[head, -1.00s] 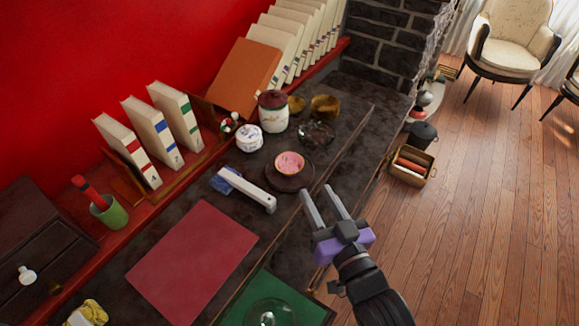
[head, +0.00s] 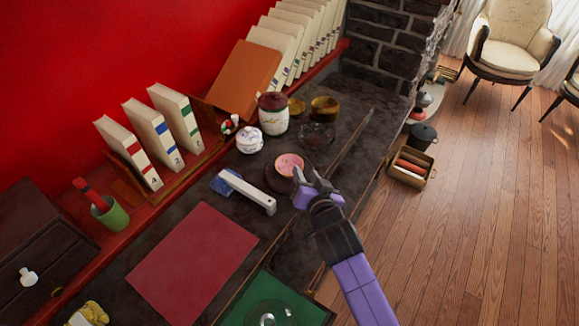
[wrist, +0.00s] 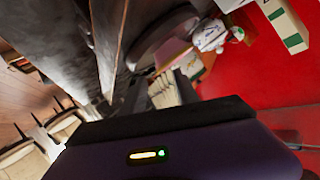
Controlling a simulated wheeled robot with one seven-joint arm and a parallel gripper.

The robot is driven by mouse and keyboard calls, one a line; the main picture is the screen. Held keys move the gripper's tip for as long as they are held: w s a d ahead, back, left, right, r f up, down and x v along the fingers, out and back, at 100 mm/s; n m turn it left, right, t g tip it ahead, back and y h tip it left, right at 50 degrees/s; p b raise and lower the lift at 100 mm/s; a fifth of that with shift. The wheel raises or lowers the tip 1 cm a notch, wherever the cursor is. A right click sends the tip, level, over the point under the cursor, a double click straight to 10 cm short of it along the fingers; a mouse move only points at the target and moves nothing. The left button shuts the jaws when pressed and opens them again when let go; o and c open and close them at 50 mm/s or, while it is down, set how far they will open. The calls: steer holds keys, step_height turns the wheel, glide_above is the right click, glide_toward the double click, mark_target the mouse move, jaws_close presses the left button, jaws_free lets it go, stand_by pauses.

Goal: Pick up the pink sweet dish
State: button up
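The pink sweet dish (head: 289,165) is a small round bowl on a dark round plate (head: 279,183) on the dark stone ledge. In the wrist view the dark plate (wrist: 150,42) shows at the top, with the pink dish (wrist: 174,51) partly visible beside it. My gripper (head: 306,172) is at the dish's right side, over the plate, with its fingertips apart and nothing seen between them. Whether a finger touches the dish, I cannot tell.
A white-and-blue stapler-like object (head: 244,192) lies left of the plate. A small white pot (head: 249,140), a lidded jar (head: 273,114) and a glass ashtray (head: 317,135) stand behind. A red mat (head: 193,263) lies in front. Books line the red wall.

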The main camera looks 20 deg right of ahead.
mark_target(302, 167)
steer(key=shift+p+x, duration=0.35)
steer(key=shift+x, duration=1.7)
jaws_close()
